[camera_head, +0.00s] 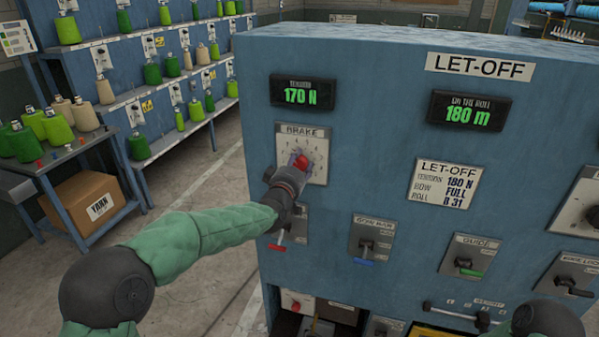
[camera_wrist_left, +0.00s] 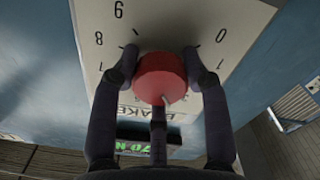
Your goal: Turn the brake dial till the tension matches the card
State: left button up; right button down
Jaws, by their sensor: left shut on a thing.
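The red brake dial (camera_head: 300,161) sits on a white BRAKE plate (camera_head: 318,171) on the front of the blue cabinet. My left gripper (camera_head: 296,167) is at the dial with its fingers closed around it. In the left wrist view the red dial (camera_wrist_left: 161,78) lies between the fingertips of my left gripper (camera_wrist_left: 160,72), over a numbered scale. The tension display (camera_head: 302,93) reads 170 N. The LET-OFF card (camera_head: 445,186) lists tension 180 N, row full and roll R 31. My right gripper is out of view; only a dark part of my right arm shows at the lower right.
Below the dial are a red-handled lever (camera_head: 277,247), a blue-handled lever (camera_head: 364,261) and a green-handled guide lever (camera_head: 470,271). A second display (camera_head: 468,111) reads 180 m. Yarn shelves and a cardboard box (camera_head: 87,203) stand at the left, beyond open floor.

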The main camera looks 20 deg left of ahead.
pick_arm(q)
jog(key=shift+n+b, duration=0.35)
jog(key=shift+n, duration=0.15)
jog(key=shift+r, duration=0.1)
jog(key=shift+a, duration=0.1)
jog(key=o, duration=1.1)
jog(key=shift+o, duration=0.2)
jog(key=s, duration=1.2)
jog(key=shift+a, duration=0.15)
